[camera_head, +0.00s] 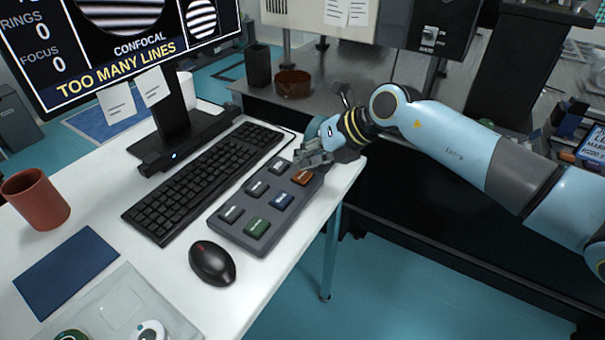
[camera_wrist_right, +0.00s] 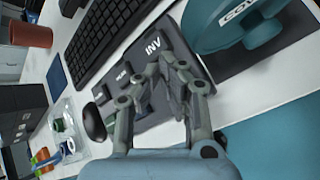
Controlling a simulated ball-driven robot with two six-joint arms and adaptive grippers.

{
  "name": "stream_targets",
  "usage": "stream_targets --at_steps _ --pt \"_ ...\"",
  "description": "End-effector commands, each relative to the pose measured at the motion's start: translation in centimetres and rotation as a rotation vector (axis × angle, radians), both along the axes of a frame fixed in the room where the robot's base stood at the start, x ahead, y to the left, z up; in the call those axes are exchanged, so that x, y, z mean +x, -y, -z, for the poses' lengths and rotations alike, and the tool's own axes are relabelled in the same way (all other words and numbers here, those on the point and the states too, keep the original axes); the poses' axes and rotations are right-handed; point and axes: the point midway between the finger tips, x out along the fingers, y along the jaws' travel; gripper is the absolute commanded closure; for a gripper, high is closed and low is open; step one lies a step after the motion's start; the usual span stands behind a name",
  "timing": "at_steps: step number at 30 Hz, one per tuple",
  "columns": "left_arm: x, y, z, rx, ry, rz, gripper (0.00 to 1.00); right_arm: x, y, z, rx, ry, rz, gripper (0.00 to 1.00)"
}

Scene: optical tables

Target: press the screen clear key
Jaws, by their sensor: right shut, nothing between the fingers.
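A dark grey keypad (camera_head: 243,207) lies on the white desk beside the keyboard. It has grey keys, a blue key (camera_head: 281,200), a green key (camera_head: 256,227) and an orange key (camera_head: 302,177). Its labels are too small to read in the head view, so I cannot tell which is the screen clear key. In the right wrist view a grey key reads INV (camera_wrist_right: 153,46). My right gripper (camera_head: 302,160) is shut and empty over the keypad's far end, by the orange key. Its fingers (camera_wrist_right: 174,78) hide part of the keypad; contact cannot be told. My left gripper is out of view.
A monitor (camera_head: 122,68) reads TOO MANY LINES. A black keyboard (camera_head: 203,182) lies left of the keypad, and a mouse (camera_head: 212,263) at its near end. A red-brown mug (camera_head: 36,198), a blue mat (camera_head: 66,272) and a clear tray (camera_head: 118,300) are further left.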

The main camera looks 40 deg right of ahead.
Motion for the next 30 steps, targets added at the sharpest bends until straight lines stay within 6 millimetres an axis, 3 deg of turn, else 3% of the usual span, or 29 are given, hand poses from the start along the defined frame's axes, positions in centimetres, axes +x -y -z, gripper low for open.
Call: stream_targets --at_steps 30 --pt "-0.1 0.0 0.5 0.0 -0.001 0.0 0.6 0.0 0.0 1.3 0.0 0.0 0.0 1.0"
